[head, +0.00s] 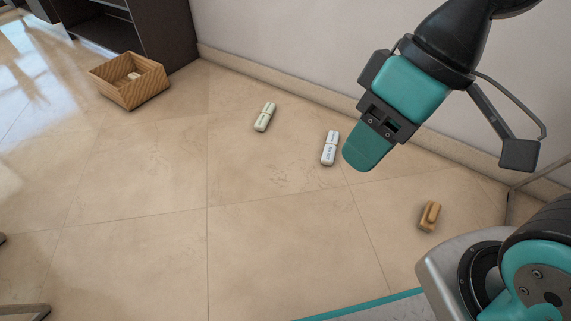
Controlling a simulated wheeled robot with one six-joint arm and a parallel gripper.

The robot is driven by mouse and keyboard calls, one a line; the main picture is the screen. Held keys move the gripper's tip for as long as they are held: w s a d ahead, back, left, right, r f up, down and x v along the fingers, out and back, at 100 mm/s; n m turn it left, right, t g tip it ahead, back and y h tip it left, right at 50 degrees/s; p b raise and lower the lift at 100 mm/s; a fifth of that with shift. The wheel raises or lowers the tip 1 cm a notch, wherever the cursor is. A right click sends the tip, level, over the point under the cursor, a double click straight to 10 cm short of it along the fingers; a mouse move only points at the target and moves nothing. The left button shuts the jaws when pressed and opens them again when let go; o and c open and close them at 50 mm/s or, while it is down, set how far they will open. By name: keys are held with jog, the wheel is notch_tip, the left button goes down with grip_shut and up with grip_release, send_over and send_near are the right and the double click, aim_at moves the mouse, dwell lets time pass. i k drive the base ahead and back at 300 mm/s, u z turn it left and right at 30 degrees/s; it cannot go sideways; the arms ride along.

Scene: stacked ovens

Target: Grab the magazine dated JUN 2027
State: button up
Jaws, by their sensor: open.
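My gripper (368,146) is teal and black and hangs above the floor at the upper right, seen side-on, open, with nothing visible in it. I cannot pick out a magazine or read the date JUN 2027 on anything. A white block-like item with dark print (329,148) lies on the floor just left of my gripper's tip in the picture; its print is too small to read. A pale greenish item with faint markings (264,117) lies further left and back. A tan-brown item (429,216) lies below and right of my gripper.
A striped wooden box (130,82) with a small pale item (134,76) inside stands at the upper left, by a dark cabinet (150,35). A white wall (285,45) with a baseboard runs along the back. The middle of the tiled floor (150,180) is clear.

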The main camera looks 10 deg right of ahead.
aim_at(330, 148)
jog(key=u, duration=0.65)
jog(key=i, duration=1.05)
jog(key=z, duration=0.65)
jog(key=i, duration=0.45)
jog(key=z, duration=0.4)
